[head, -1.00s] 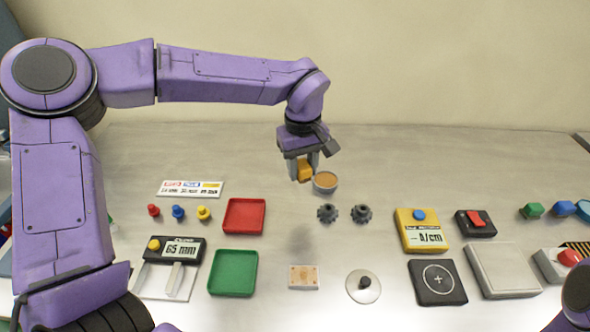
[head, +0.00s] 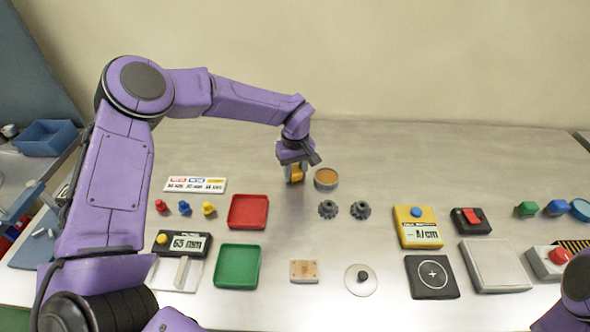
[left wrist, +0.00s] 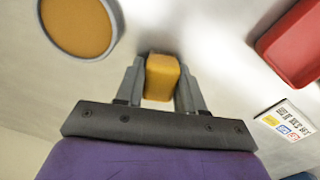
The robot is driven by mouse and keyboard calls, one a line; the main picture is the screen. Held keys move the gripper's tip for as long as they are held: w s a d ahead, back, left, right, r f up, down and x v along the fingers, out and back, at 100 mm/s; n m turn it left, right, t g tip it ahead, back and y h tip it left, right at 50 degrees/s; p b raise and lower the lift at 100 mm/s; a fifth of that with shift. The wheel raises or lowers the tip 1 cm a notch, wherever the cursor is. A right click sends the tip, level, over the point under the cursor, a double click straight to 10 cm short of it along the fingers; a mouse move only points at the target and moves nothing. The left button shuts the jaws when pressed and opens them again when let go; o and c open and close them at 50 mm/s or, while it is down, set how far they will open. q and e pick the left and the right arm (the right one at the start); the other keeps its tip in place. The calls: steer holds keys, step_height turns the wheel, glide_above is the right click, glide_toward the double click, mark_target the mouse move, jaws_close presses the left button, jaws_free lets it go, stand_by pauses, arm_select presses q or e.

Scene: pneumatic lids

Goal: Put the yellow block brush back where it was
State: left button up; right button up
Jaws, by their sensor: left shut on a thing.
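My left gripper (head: 295,178) is shut on the yellow block brush (head: 296,172) at the back middle of the table. In the left wrist view the brush (left wrist: 161,77) sits between the two fingers (left wrist: 160,88). A round grey tub with a tan filling (head: 326,178) stands just to the right of the gripper. It also shows in the left wrist view (left wrist: 79,26), apart from the brush. I cannot tell whether the brush touches the table. Of my right arm only a purple part shows at the bottom right, and its gripper is out of view.
A red tray (head: 248,211) and a green tray (head: 238,266) lie to the front left. A label card (head: 195,185) lies left of the gripper. Two dark gears (head: 344,209) lie in front of the tub. The back of the table is mostly clear.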

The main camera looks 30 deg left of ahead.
mark_target(295, 169)
arm_select(q)
steer(key=shift+s, duration=0.1)
steer(key=o, duration=1)
steer(key=shift+s, duration=0.1)
steer(key=shift+f, duration=0.1)
steer(key=shift+r, duration=0.55)
step_height(295, 169, up, 11)
steer(key=shift+r+b, duration=0.2)
steer(key=shift+b, duration=0.65)
